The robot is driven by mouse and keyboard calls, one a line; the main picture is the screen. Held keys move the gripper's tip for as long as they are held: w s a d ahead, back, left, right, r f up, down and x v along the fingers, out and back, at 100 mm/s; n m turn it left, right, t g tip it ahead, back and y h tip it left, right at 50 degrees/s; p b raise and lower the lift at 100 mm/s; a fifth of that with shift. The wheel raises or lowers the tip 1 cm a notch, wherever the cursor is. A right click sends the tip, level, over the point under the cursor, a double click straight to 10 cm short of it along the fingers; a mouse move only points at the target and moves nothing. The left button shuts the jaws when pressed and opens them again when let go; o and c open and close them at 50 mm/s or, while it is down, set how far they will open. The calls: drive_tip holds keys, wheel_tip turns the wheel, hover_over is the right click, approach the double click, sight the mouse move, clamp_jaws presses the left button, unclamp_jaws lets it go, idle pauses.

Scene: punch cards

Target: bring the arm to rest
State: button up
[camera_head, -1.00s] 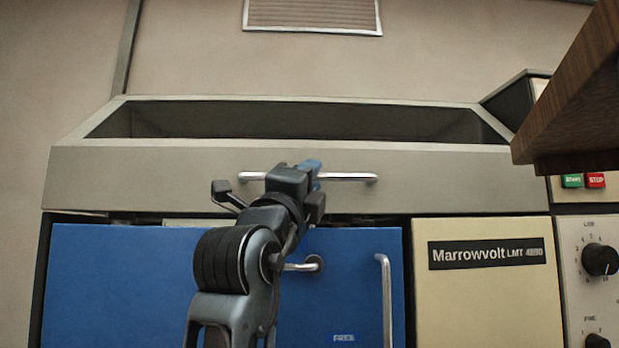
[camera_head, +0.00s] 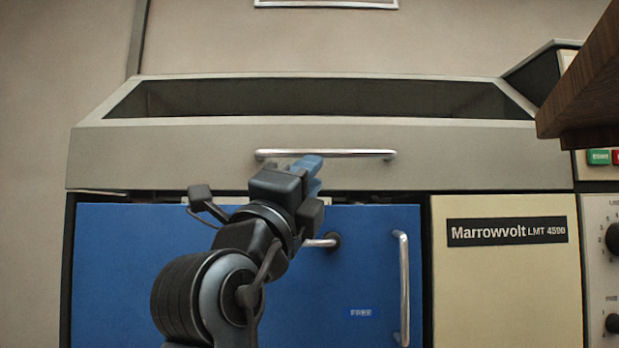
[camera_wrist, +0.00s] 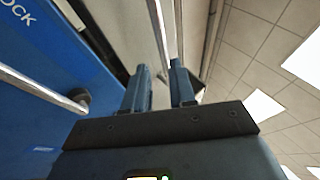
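My gripper (camera_head: 312,172) is in front of the machine, with its blue fingers overlapping the upper handle (camera_head: 330,153) in the head view. In the wrist view, my gripper (camera_wrist: 160,82) has its two fingers parted with a gap between them, and nothing is held in it. A bright bar (camera_wrist: 157,25) shows beyond that gap; I cannot tell whether the fingers touch it. My arm is raised and bent at the elbow, which hides part of the blue door.
The blue door (camera_head: 130,270) has an upright handle (camera_head: 404,285) and a lever (camera_head: 322,242) close by my gripper. A grey open-topped hopper (camera_head: 110,150) is above. A wooden edge (camera_head: 590,85) juts in at upper right. A cream panel (camera_head: 505,300) stands at right.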

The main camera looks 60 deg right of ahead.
idle(0.3)
drive_tip(key=w+a+f+n+t+y, duration=0.25)
drive_tip(key=f+n+t+y, duration=0.3)
drive_tip(key=f+n, duration=0.35)
drive_tip(key=w+a+f+n+t+y, duration=0.2)
drive_tip(key=a+f+n+t+y, duration=0.15)
drive_tip(key=f+n+t, duration=0.55)
drive_tip(key=w+a+f+n+t+y, duration=0.2)
drive_tip(key=a+f+n+t+y, duration=0.15)
drive_tip(key=f+n+y, duration=0.4)
drive_tip(key=s+a+f+n+g+y, duration=0.2)
drive_tip(key=s+a+f+n+y, duration=0.3)
drive_tip(key=s+f, duration=0.5)
drive_tip(key=s+a+f+n+g+y, duration=0.1)
drive_tip(key=s+a+f+n+y, duration=0.2)
drive_tip(key=s+f+n, duration=0.55)
drive_tip(key=s+a+f+g, duration=0.2)
drive_tip(key=s+f, duration=0.1)
drive_tip(key=s, duration=0.9)
wheel_tip(320, 180, up, 36)
drive_tip(key=p, duration=3.5)
drive_tip(key=shift+w+d+f+m, duration=0.15)
drive_tip(key=shift+d+f+m, duration=0.1)
drive_tip(key=shift+m, duration=0.05)
